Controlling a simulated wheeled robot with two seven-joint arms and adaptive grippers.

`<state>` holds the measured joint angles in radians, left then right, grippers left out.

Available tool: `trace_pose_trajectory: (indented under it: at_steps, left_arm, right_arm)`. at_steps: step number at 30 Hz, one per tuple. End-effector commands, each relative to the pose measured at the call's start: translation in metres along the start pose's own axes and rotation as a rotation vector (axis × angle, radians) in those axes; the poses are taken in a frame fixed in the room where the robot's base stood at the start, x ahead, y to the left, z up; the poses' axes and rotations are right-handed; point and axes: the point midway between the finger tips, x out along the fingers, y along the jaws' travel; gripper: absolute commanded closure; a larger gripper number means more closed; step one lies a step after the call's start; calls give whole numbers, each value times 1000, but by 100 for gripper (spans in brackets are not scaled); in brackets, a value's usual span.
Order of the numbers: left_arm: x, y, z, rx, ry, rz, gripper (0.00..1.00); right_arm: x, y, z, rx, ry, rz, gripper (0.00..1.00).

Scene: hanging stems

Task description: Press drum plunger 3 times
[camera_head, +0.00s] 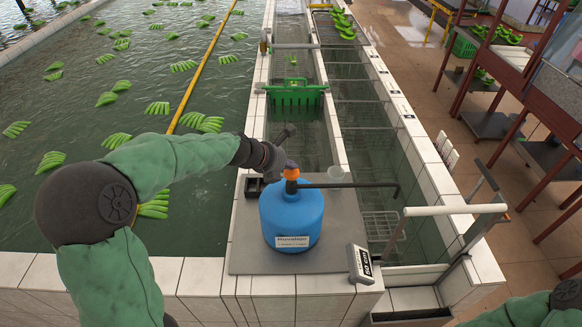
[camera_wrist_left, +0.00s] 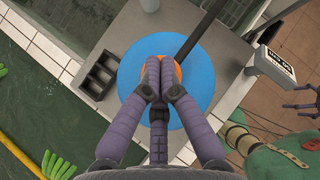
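The blue drum (camera_head: 291,218) stands upright on the grey slab, with a white label on its front. Its orange plunger top (camera_head: 291,174) has a long dark spout pointing right. My left gripper (camera_head: 285,166) is at the plunger top, reaching in from the left. In the left wrist view its purple fingers (camera_wrist_left: 153,75) are together over the orange top (camera_wrist_left: 176,72), hiding most of it; whether they touch it cannot be told. The drum's blue top (camera_wrist_left: 198,82) shows around them. A dark pronged shape at the wrist view's right edge may be my right gripper, too small to read.
A small scale (camera_head: 360,264) is at the slab's front right corner. A dark compartment box (camera_wrist_left: 98,78) lies left of the drum. A pale cup (camera_head: 335,174) stands behind the spout. Water channels with a green crate (camera_head: 296,98) lie beyond; a banana pool is left.

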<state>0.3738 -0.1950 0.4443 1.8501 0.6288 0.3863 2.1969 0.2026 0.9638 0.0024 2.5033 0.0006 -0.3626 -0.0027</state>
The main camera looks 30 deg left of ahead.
Motion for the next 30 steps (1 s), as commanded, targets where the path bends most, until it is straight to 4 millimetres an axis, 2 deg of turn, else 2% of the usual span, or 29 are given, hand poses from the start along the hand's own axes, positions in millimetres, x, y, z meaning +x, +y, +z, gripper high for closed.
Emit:
trace_pose_trajectory:
  at_steps: [30]
  left_arm:
    - [10,3,-11,-3,8,-2,100]
  right_arm:
    - [7,3,0,0,0,0,0]
